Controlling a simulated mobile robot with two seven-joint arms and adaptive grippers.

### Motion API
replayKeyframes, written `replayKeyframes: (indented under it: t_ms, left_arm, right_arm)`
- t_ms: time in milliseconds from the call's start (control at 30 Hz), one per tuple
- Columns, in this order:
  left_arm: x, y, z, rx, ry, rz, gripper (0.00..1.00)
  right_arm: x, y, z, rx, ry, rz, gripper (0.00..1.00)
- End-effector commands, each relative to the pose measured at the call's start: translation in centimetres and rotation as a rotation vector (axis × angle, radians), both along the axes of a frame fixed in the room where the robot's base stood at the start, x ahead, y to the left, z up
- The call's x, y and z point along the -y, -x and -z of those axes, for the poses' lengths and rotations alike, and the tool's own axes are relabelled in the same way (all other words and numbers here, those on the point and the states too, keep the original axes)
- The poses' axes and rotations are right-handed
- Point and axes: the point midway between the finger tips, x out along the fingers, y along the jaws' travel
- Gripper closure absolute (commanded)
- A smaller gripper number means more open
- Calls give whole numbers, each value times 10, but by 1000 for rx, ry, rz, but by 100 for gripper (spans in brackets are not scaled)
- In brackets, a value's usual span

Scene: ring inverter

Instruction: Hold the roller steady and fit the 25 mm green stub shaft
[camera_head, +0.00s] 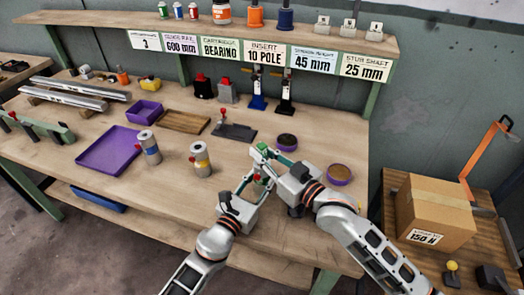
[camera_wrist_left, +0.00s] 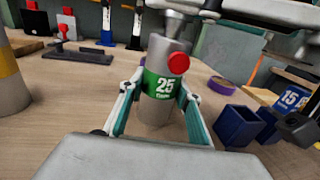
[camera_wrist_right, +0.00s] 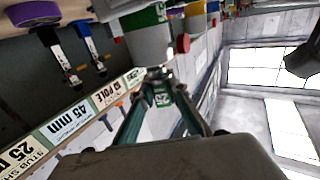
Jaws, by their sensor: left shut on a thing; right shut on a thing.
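The roller (camera_wrist_left: 158,108) is a grey cylinder with a green band marked 25 and a red knob, standing upright in the left wrist view. My left gripper (camera_head: 262,179) is shut around it. Its green band also shows in the right wrist view (camera_wrist_right: 151,16). My right gripper (camera_wrist_right: 160,80) is shut on the green stub shaft (camera_wrist_right: 162,99), which is marked 25. In the head view the green stub shaft (camera_head: 263,148) is above the roller. A silver part (camera_wrist_left: 174,22) shows at the roller's top; I cannot tell how far it sits in.
A blue-banded roller (camera_head: 149,149) and a yellow-banded roller (camera_head: 201,160) stand to the left on the bench. A purple tray (camera_head: 107,150) lies farther left. A dark round dish (camera_head: 287,140) and a purple-rimmed dish (camera_head: 339,176) flank my right gripper.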

Motion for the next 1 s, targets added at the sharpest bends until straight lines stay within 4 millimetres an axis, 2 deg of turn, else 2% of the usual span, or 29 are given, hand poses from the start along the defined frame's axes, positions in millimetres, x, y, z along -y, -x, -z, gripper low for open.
replayKeyframes:
  t_ms: [800,833,867,900,1000]
  left_arm:
    - [0,0,0,1,0,0,100]
    - [0,0,0,1,0,0,100]
    - [0,0,0,1,0,0,100]
    - [0,0,0,1,0,0,100]
    - [0,0,0,1,0,0,100]
  right_arm:
    - [0,0,18,1,0,0,100]
    - [0,0,17,1,0,0,78]
    - [0,0,17,1,0,0,70]
    - [0,0,17,1,0,0,66]
    - [0,0,17,1,0,0,66]
